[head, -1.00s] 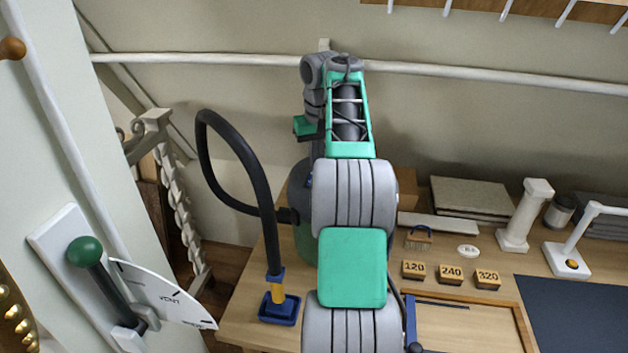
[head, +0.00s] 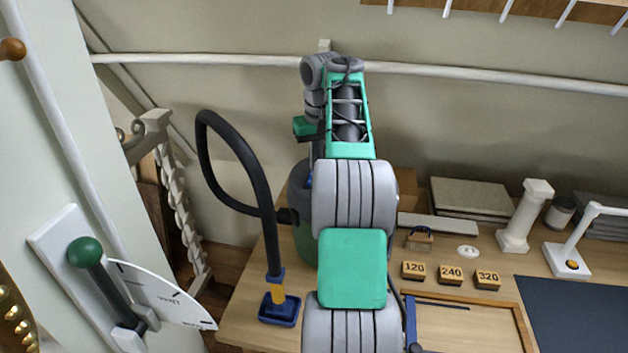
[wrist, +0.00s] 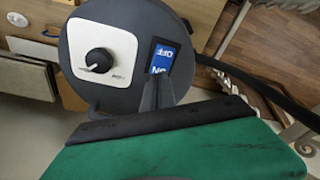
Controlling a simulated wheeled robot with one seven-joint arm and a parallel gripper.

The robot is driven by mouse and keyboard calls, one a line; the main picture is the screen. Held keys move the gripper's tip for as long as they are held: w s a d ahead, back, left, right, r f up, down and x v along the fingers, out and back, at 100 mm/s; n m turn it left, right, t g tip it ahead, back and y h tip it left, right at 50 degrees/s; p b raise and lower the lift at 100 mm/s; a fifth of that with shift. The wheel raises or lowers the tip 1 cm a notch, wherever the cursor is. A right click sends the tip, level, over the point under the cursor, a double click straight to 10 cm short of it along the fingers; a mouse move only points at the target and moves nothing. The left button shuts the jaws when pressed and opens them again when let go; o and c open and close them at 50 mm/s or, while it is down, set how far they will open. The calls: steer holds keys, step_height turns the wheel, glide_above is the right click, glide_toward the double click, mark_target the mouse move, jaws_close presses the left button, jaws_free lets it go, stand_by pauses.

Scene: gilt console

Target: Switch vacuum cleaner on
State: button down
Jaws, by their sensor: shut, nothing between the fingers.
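The vacuum cleaner (wrist: 118,22) is a dark grey drum, seen from above in the wrist view. Its top has a white plate with a black dial (wrist: 98,60) and a blue rocker switch (wrist: 163,56) marked OFF and ON. My gripper (wrist: 158,80) is shut and empty, with its fingertips over the ON end of the switch. They partly cover that end; I cannot tell whether they touch it. In the head view the vacuum cleaner (head: 301,232) is mostly hidden behind my arm. Its black hose (head: 262,190) loops left to a blue nozzle (head: 279,311).
The wooden bench (head: 250,335) holds labelled blocks (head: 451,275), a white column (head: 525,216), a white lamp (head: 570,260) and a dark mat (head: 580,315) to the right. A green-knobbed lever (head: 86,252) is on the left wall. A white rail (head: 220,59) crosses the wall behind.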

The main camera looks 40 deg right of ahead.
steer(key=shift+f+b, duration=1)
steer(key=shift+f, duration=0.05)
stand_by(0.8)
steer(key=shift+r, duration=0.1)
step_height(320, 180, up, 7)
steer(key=p, duration=0.7)
